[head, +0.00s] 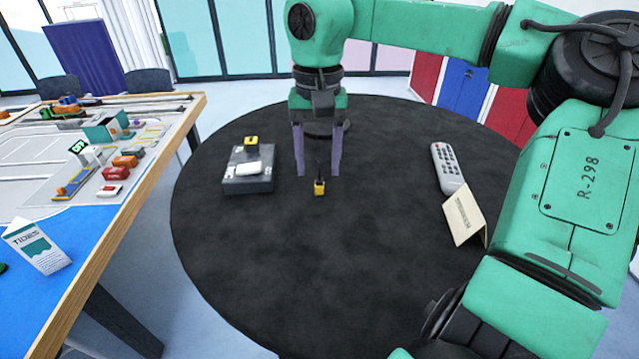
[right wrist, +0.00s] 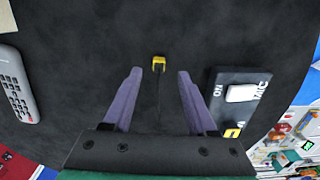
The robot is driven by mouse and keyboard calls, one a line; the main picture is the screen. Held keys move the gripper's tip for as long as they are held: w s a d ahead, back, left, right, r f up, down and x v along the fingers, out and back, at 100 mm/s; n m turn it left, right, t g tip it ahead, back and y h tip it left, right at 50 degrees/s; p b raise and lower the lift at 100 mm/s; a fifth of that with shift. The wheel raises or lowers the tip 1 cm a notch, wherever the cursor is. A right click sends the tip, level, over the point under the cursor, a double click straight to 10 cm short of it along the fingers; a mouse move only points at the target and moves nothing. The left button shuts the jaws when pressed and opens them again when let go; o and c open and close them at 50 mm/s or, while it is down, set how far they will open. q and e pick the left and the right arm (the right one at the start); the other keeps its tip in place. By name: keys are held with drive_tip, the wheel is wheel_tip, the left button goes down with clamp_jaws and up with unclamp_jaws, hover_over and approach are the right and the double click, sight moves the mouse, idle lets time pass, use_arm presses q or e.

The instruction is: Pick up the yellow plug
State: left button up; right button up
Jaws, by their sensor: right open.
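The yellow plug (head: 319,188) lies on the black round table (head: 330,270), with a thin dark cable running back from it. My right gripper (head: 319,173) points down over the table, its two purple fingers open and apart. In the head view the plug shows between and just below the fingertips. In the right wrist view the plug (right wrist: 158,64) lies a little beyond the fingertips of the gripper (right wrist: 157,72), roughly centred between them, with nothing held. My left gripper is not in view.
A dark switch box (head: 250,181) with a white rocker and a yellow part stands left of the plug. A grey remote (head: 447,167) and a folded card (head: 466,217) are on the right. A model-layout table (head: 130,215) stands at left. The front tabletop is clear.

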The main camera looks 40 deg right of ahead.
sight(319, 182)
drive_tip(key=f, duration=0.2)
drive_tip(key=shift+s+a+f+p, duration=0.1)
drive_tip(key=shift+s+f+p, duration=0.15)
drive_tip(key=shift+f+p, duration=0.05)
drive_tip(key=shift+s+f, duration=0.1)
drive_tip(key=shift+f, duration=0.15)
drive_tip(key=shift+c, duration=0.6)
clamp_jaws()
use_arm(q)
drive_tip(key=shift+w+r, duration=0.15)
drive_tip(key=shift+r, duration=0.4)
